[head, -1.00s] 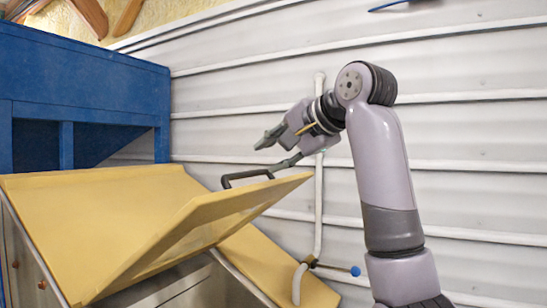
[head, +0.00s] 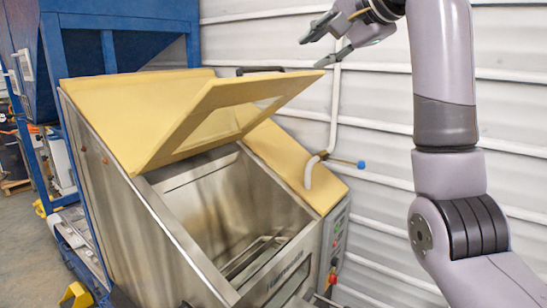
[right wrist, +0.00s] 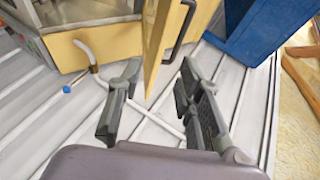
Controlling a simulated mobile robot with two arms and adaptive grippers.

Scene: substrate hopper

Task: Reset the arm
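My right gripper (head: 310,53) is open and empty, high in the head view, just above the raised corner of the hopper's yellow lid (head: 215,110). In the right wrist view, its two fingers (right wrist: 160,66) are spread apart, with the lid's edge (right wrist: 165,35) showing between and beyond them. The dark lid handle (head: 260,70) is on the lid's far side, left of the gripper and apart from it. It also shows in the right wrist view (right wrist: 183,32). The lid stands tilted open over the steel hopper (head: 135,200). My left gripper is not in view.
A ribbed white wall (head: 390,120) is close behind the gripper. A white pipe with a blue-knobbed valve (head: 361,164) runs down beside the hopper. A blue frame (head: 120,25) stands at the left. A control panel (head: 335,240) is on the hopper's right side.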

